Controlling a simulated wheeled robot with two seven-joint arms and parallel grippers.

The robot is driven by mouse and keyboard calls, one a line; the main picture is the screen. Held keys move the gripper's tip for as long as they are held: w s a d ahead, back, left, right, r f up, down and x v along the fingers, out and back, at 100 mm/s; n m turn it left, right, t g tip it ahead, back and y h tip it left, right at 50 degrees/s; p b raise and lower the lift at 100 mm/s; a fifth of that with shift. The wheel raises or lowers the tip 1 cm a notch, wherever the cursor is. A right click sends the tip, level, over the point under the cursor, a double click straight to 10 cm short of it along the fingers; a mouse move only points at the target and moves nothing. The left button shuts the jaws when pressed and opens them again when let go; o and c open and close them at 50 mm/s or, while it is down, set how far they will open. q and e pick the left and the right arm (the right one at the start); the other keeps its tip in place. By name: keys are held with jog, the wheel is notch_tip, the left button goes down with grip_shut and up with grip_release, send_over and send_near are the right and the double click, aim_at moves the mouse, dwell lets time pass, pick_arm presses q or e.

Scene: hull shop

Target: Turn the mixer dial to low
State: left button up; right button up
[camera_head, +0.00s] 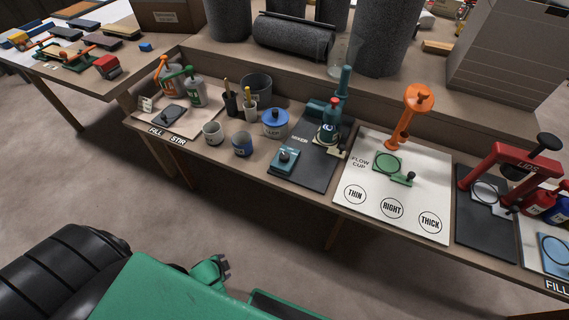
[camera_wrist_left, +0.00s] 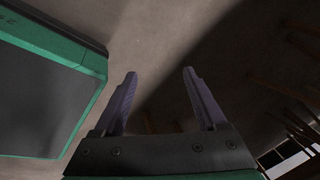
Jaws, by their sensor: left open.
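The mixer (camera_head: 330,125) is a teal machine with an upright handle, standing on a dark board on the bench in the head view. Its dial (camera_head: 285,156) is a dark knob on a small teal box at the board's front edge. The dial's setting is too small to read. In the head view a gripper (camera_head: 224,265), which looks like my left one, is low in front of the bench, well away from the dial. My right gripper is not seen.
A lidded blue pot (camera_head: 275,123), a blue cup (camera_head: 242,144) and a grey cup (camera_head: 213,133) stand left of the dial. A white flow cup board (camera_head: 371,170) with an orange stand (camera_head: 408,115) is to the right. The floor before the bench is clear.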

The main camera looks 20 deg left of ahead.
pick_arm(q)
jog(key=w+a+m+t+b, duration=0.25)
jog(key=w+m+b, duration=0.3)
jog(key=w, duration=0.35)
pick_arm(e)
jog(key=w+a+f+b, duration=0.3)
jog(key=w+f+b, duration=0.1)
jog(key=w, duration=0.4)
pick_arm(q)
jog(key=m+t+b, duration=0.8)
jog(key=m+t, duration=0.4)
jog(key=m, duration=0.9)
send_near(283, 160)
jog(key=shift+h, duration=0.4)
jog(key=w, duration=0.4)
jog(key=w+p, duration=0.1)
jog(key=w, duration=0.1)
jog(key=shift+w+a+r, duration=0.15)
jog(key=shift+w+a, duration=0.2)
jog(key=shift+a, duration=0.05)
jog(key=w, duration=0.5)
grip_shut()
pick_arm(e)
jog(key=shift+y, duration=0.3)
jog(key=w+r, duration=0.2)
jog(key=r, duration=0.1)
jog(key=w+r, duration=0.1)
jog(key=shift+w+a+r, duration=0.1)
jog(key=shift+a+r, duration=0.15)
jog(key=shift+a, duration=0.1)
